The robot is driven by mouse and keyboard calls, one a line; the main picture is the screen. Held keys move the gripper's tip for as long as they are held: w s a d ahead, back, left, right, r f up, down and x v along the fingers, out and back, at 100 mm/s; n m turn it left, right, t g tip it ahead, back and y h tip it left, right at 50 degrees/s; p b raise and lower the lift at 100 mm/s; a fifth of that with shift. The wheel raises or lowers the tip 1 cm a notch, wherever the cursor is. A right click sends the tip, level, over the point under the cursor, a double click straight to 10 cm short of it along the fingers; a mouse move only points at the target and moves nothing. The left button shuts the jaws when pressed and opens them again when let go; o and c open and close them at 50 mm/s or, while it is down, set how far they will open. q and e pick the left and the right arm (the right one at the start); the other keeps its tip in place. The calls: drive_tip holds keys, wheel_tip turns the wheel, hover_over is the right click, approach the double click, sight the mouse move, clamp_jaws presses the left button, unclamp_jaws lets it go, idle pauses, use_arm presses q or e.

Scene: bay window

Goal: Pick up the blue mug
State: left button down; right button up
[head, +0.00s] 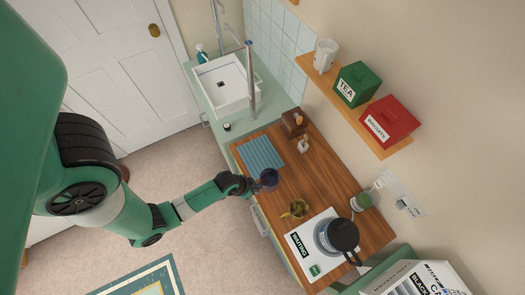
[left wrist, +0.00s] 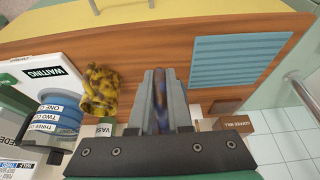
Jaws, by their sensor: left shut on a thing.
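The dark blue mug (head: 269,178) is at the front edge of the wooden counter, between the blue striped mat and the yellow-brown patterned mug. My left gripper (head: 250,185) reaches it from the left and is shut on it. In the left wrist view a narrow blue and brown strip of the mug (left wrist: 160,92) shows between the two grey fingers; the fingers hide most of the rest. I cannot tell whether the mug's base touches the counter. My right gripper is not in view.
The blue mat (head: 260,153) lies bare behind the mug. A wooden box (head: 294,122) is at the back. A shelf (head: 350,103) overhangs the counter.

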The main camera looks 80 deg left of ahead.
use_arm(q)
drive_tip(key=s+d+r, duration=0.4)
drive_tip(key=s, duration=0.3)
drive_tip(key=shift+s+d, duration=0.3)
drive_tip(key=shift+r+t+y, duration=0.15)
drive_tip(key=shift+t+y, duration=0.15)
